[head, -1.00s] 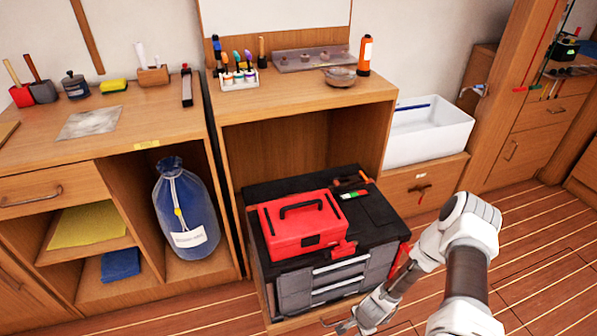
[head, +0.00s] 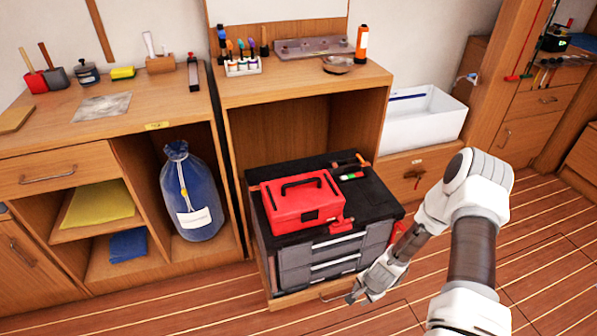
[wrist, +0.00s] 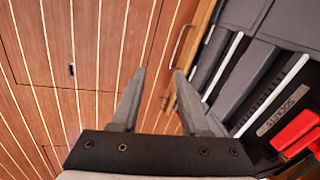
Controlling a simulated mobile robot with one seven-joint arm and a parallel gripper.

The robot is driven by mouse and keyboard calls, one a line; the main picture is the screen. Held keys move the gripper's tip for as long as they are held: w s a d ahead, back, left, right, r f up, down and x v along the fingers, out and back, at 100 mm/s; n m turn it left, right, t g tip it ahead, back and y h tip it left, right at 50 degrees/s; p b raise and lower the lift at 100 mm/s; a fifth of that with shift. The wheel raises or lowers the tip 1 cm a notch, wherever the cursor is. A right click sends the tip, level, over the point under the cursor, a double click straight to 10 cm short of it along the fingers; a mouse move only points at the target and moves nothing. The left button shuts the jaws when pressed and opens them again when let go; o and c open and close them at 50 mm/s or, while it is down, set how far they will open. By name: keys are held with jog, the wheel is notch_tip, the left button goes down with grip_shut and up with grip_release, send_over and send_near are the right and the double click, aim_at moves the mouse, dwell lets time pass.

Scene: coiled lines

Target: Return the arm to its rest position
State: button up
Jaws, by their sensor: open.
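My arm comes in from the lower right of the head view. My gripper (head: 352,294) hangs low in front of the dark tool chest (head: 330,255), above the plank floor. In the wrist view my gripper (wrist: 158,88) shows two grey fingers spread apart with nothing between them. The floor lies under the left finger. The tool chest's drawers (wrist: 255,80) lie to the right of the right finger, and a drawer handle (wrist: 180,45) shows beyond the fingertips.
A red toolbox (head: 303,203) stands on the tool chest. A blue bag (head: 190,195) sits in the left cabinet's opening. A white bin (head: 425,118) stands at the right. The striped floor (head: 540,250) on the right is clear.

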jog(key=w+a+r+n+t, duration=0.1)
jog(key=w+r+n, duration=0.15)
jog(key=r, duration=1.35)
jog(key=w+a+r+n, duration=0.15)
jog(key=r+n, duration=0.25)
jog(key=r, duration=1.2)
jog(key=s+a+r+n+t, duration=0.25)
jog(key=s+r+n, duration=0.35)
jog(key=s+r, duration=1.7)
notch_tip(320, 180, up, 17)
jog(key=p, duration=1.7)
jog(key=shift+w+h, duration=0.3)
jog(key=shift+h, duration=0.1)
